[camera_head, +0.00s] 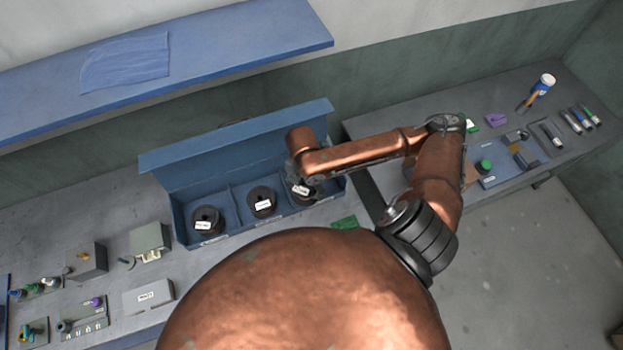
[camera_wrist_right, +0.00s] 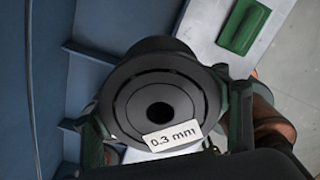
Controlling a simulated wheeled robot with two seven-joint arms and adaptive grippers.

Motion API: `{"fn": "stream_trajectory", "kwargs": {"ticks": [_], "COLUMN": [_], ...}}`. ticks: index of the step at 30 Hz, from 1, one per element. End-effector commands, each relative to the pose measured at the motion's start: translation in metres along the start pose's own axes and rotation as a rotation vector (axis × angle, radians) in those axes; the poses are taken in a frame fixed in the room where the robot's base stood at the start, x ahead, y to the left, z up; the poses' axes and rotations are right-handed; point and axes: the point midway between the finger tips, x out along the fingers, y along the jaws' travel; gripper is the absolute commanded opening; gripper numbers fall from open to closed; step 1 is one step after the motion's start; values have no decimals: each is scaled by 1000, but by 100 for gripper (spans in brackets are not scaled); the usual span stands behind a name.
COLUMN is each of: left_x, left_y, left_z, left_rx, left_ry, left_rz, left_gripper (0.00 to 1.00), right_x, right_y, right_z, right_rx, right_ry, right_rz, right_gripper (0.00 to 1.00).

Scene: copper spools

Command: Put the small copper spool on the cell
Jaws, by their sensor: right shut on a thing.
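A dark spool (camera_wrist_right: 160,95) labelled "0.3 mm" fills the middle of the right wrist view, with a finger of my right gripper (camera_wrist_right: 167,128) on each side. The gripper is shut on it. In the head view this spool (camera_head: 302,195) shows at the right end of the blue rack, partly hidden under my right gripper (camera_head: 302,182). I cannot tell whether it touches the rack floor. No thing in view is clearly marked as the cell. My left gripper does not show.
The blue rack (camera_head: 240,129) has dividers and holds two other spools, at left (camera_head: 207,219) and middle (camera_head: 261,201). A green block (camera_head: 345,222) lies right of the rack. A blue board (camera_head: 505,167) with a green button lies on the right bench. Small devices crowd the left bench.

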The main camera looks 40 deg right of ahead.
Motion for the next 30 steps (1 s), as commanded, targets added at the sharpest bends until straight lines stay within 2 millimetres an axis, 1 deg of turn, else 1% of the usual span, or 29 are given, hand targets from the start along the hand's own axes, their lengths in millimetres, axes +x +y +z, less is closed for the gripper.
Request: {"fn": "stream_trajectory", "kwargs": {"ticks": [1, 7, 9, 12, 16, 23, 27, 30], "left_x": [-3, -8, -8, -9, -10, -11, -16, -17], "left_y": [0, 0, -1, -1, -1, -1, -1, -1], "left_z": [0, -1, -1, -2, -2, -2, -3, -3], "left_rx": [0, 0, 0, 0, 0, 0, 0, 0], "left_ry": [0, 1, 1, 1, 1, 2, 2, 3], "left_rz": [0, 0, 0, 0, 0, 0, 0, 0], "left_gripper": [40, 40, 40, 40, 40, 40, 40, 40], "right_x": [2, 21, 36, 52, 67, 80, 99, 108], "right_y": [4, 20, 23, 28, 33, 36, 36, 36], "right_z": [13, 53, 61, 73, 84, 95, 94, 94], "right_rx": [7, 7, 5, 4, 3, 3, 2, 1], "right_ry": [-5, -4, -1, -1, -1, -2, 0, -1], "right_rz": [1, 2, 1, 1, 3, 3, 2, 2], "right_gripper": [13, 13, 13, 13, 13, 13, 13, 13]}}
